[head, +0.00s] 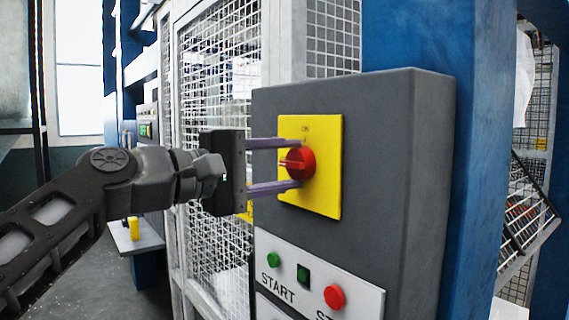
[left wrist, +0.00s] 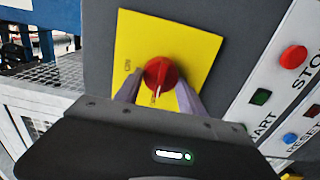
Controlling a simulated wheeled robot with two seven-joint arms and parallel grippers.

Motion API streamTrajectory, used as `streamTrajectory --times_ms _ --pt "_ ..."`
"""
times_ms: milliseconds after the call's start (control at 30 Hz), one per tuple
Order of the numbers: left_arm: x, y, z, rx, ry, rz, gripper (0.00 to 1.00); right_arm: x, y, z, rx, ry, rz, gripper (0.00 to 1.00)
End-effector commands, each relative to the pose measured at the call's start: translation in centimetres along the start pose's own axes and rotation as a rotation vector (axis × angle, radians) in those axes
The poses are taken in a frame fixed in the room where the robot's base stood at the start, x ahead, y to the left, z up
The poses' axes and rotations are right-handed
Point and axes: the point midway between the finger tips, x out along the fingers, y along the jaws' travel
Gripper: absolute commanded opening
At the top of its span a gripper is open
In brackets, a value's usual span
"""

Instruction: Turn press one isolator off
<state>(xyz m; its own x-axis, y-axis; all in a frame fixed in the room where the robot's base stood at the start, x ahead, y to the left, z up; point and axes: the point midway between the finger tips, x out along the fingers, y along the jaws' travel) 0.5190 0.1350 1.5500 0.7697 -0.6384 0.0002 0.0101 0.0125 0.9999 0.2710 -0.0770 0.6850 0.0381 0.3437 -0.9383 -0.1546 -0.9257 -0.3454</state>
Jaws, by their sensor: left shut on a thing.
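The isolator is a red rotary knob (head: 300,163) on a yellow square plate (head: 325,190) with "ON" printed near its top. The knob's raised handle looks about level in the head view. My left gripper (head: 292,164) comes in from the left, one purple finger above the knob and one below, and is shut on it. In the left wrist view the knob (left wrist: 161,72) sits between the two fingertips (left wrist: 160,88), and the yellow plate (left wrist: 195,45) shows behind. The fingers hide part of the knob's sides. My right gripper is not in view.
The plate is on a grey control box (head: 385,150). Below it are a green START button (head: 273,259) and a red button (head: 334,297). A mesh guard (head: 222,75) stands behind at left, and a blue column (head: 480,150) at right.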

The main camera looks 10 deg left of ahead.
Motion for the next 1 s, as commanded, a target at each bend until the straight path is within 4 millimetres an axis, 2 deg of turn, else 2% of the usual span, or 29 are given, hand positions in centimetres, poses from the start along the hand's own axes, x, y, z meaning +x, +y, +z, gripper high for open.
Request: streamTrajectory --times_ms 233,267,500,800,1000 --pt "0.0 0.0 -0.1 -0.001 0.002 0.0 0.06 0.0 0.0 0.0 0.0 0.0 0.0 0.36" --pt "0.0 0.0 -0.1 -0.001 0.002 0.0 0.49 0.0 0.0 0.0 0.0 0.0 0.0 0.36" --pt "0.0 0.0 -0.1 0.0 0.001 0.0 0.68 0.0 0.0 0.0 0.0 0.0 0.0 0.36" --pt "-0.2 -0.1 0.0 0.001 0.0 0.0 0.68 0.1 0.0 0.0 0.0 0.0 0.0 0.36" --pt "-2.2 -0.2 0.0 0.003 0.002 0.002 0.68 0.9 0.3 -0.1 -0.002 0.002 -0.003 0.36"
